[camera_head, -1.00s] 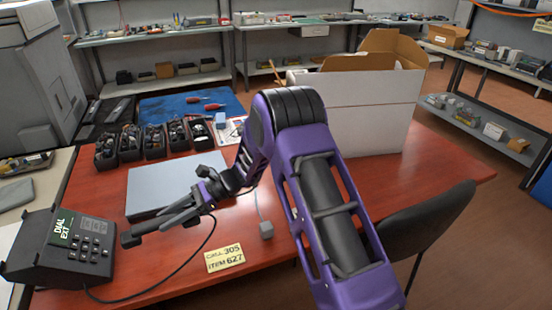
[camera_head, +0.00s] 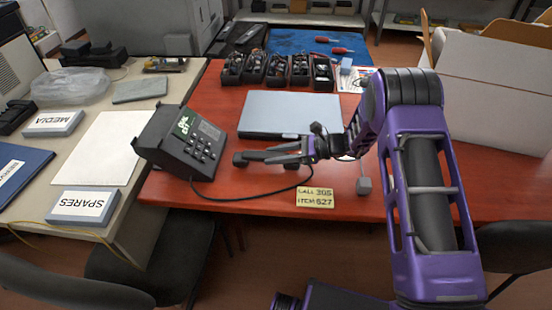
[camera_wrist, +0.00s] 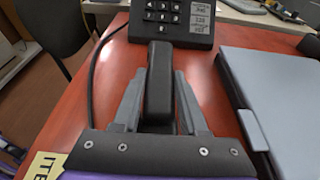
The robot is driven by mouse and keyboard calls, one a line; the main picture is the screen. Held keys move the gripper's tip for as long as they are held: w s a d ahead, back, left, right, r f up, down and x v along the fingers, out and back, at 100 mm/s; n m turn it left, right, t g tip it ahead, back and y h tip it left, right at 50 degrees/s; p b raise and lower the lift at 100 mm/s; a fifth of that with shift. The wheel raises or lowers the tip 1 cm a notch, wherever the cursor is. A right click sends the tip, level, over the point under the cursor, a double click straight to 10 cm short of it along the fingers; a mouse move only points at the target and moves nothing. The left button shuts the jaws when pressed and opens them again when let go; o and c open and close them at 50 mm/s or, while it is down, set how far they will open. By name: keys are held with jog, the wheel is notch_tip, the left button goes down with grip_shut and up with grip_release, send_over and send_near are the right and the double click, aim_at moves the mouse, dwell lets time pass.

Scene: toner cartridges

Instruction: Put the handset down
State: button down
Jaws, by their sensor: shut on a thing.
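The handset (camera_wrist: 158,85) is a dark bar lying between the two fingers of my gripper (camera_head: 274,156) in the wrist view. In the head view its dark end (camera_head: 240,159) sticks out past the fingertips, toward the phone base. My gripper is shut on it, low over the red table; I cannot tell if the handset touches the tabletop. The dark phone base (camera_head: 180,142) with keypad and green-lit display stands at the table's left edge, just left of the handset. It also shows ahead in the wrist view (camera_wrist: 172,22). A black cord (camera_head: 245,198) runs from the base toward my gripper.
A closed grey laptop-like slab (camera_head: 288,114) lies behind my gripper. A yellow note (camera_head: 315,198) and a small grey block (camera_head: 364,186) lie in front. Several dark bins (camera_head: 277,70) stand at the back, and a white box (camera_head: 497,100) at right.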

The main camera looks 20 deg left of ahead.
jog(key=shift+f, duration=0.6)
jog(key=shift+c, duration=2.2)
grip_release()
jog(key=shift+f, duration=0.1)
jog(key=v, duration=1.2)
jog(key=shift+w+p, duration=0.1)
jog(key=shift+p, duration=0.2)
